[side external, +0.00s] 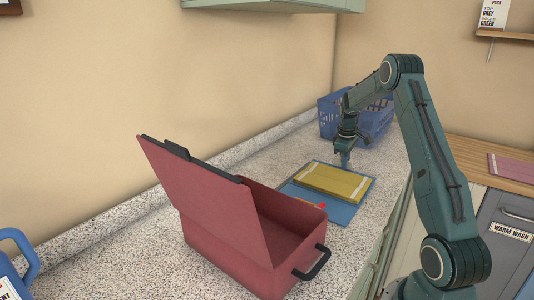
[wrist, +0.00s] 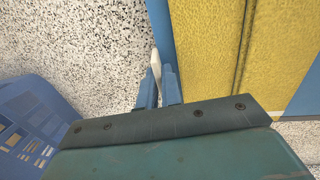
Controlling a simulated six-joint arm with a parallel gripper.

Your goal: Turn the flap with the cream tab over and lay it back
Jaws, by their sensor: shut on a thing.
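A blue flat sheet (side external: 343,213) lies on the counter with a yellow folded panel (side external: 335,183) on top of it. A small red tab (side external: 322,206) shows at the sheet's near side. My gripper (side external: 345,163) is down at the far edge of the sheet. In the wrist view my gripper (wrist: 158,88) is shut on the cream tab (wrist: 156,62), which stands between the fingers beside the blue edge (wrist: 160,22). The yellow panel (wrist: 205,45) lies flat to the right of the fingers. The tab's join to the flap is partly hidden by the fingers.
A red tote (side external: 230,245) with its lid raised and a black handle stands at the near left of the sheet. A blue basket (side external: 372,125) stands behind my gripper, close to it. Speckled counter (side external: 262,158) is clear left of the sheet.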

